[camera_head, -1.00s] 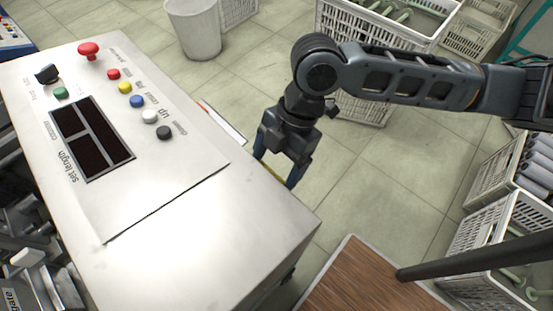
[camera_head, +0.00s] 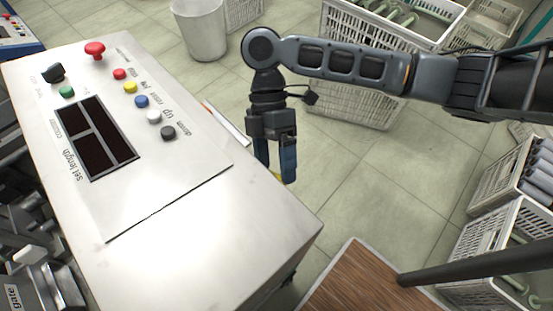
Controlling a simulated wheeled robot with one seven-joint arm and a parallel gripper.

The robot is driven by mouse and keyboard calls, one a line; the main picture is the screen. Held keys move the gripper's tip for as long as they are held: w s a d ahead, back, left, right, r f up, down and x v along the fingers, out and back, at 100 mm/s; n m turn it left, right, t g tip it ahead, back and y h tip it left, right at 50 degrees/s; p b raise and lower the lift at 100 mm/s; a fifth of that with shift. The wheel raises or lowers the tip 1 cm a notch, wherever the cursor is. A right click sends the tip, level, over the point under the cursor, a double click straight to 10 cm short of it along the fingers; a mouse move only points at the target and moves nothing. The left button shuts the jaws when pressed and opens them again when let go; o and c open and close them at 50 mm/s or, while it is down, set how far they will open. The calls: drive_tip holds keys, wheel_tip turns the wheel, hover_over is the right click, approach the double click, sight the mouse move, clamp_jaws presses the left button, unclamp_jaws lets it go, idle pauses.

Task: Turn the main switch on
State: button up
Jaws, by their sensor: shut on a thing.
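The white control cabinet (camera_head: 215,235) fills the left and middle of the head view. My gripper (camera_head: 275,170) points down just beyond the cabinet's far side, its blue fingertips low beside the top edge. It is shut on the main switch, of which only a small yellow patch (camera_head: 278,177) shows by the fingertips. The rest of the switch is hidden by the fingers and the cabinet edge, so I cannot tell its position. The top panel carries a black knob (camera_head: 53,73), a red mushroom button (camera_head: 95,49), several coloured buttons and a dark display (camera_head: 95,138).
A wooden board (camera_head: 365,285) with a dark bar (camera_head: 470,258) over it is at the lower right. White crates (camera_head: 485,235) stand at right, another crate (camera_head: 345,100) behind my arm, and a white bin (camera_head: 200,30) at the back. Floor between is clear.

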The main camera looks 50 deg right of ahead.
drive_tip(key=m+g, duration=0.1)
drive_tip(key=g, duration=0.1)
drive_tip(key=f+g+y+b, duration=0.1)
drive_tip(key=g, duration=0.2)
drive_tip(key=w+m+g+y+b, duration=0.1)
drive_tip(key=g, duration=0.2)
drive_tip(key=shift+w+d+f+m, duration=0.1)
drive_tip(key=shift+f+m, duration=0.2)
drive_tip(key=shift+f, duration=0.1)
drive_tip(key=shift+g, duration=0.3)
drive_tip(key=o, duration=0.8)
drive_tip(key=shift+o, duration=0.2)
